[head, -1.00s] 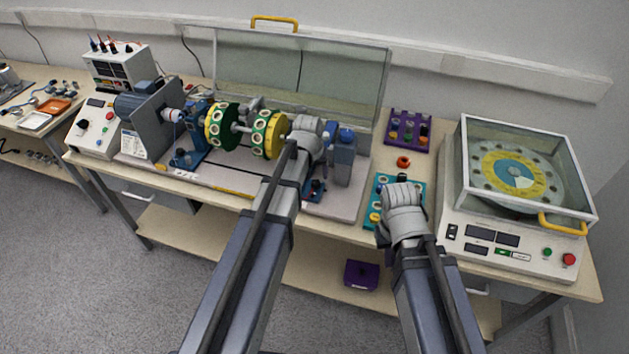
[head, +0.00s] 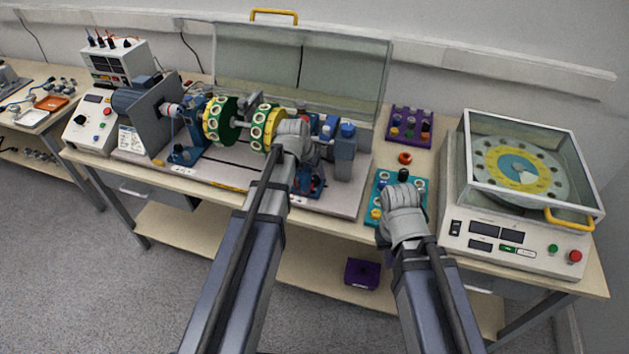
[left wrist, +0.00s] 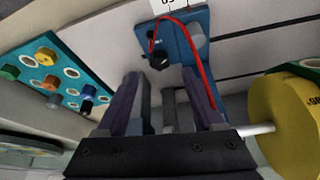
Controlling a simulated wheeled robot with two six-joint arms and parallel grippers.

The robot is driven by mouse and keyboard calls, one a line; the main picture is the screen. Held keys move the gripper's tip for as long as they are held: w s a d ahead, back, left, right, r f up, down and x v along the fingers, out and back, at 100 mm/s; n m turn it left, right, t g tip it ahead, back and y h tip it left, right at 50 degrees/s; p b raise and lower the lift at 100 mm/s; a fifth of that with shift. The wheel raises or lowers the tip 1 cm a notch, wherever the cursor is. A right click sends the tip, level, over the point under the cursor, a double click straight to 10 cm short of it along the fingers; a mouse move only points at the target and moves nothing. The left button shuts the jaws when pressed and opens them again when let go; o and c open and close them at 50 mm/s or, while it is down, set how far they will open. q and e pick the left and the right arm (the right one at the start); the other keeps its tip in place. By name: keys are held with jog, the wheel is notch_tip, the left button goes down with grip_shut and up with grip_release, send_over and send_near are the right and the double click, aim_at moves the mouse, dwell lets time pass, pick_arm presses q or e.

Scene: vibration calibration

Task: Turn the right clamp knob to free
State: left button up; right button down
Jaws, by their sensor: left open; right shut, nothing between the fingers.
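The right bearing stand is a blue block (head: 313,184) on the rig's grey base, partly covered by my left arm in the head view. In the left wrist view the blue stand (left wrist: 186,35) carries a dark clamp knob (left wrist: 158,59), with a red cable looping beside it. My left gripper (left wrist: 165,92) is open and empty; its two fingers point toward the knob, which lies ahead of them and apart. In the head view my left gripper (head: 312,148) is beside the yellow-rimmed disc (head: 267,128). My right gripper (head: 403,178) is shut and empty over the teal tray (head: 381,184).
The shaft carries another green-and-yellow disc (head: 220,121) left of the first. The clear guard (head: 340,75) stands raised behind the rig.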

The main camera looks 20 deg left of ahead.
aim_at(316, 178)
pick_arm(q)
jog(key=b+x, duration=0.3)
jog(key=x, duration=0.2)
jog(key=shift+b, duration=0.35)
grip_shut()
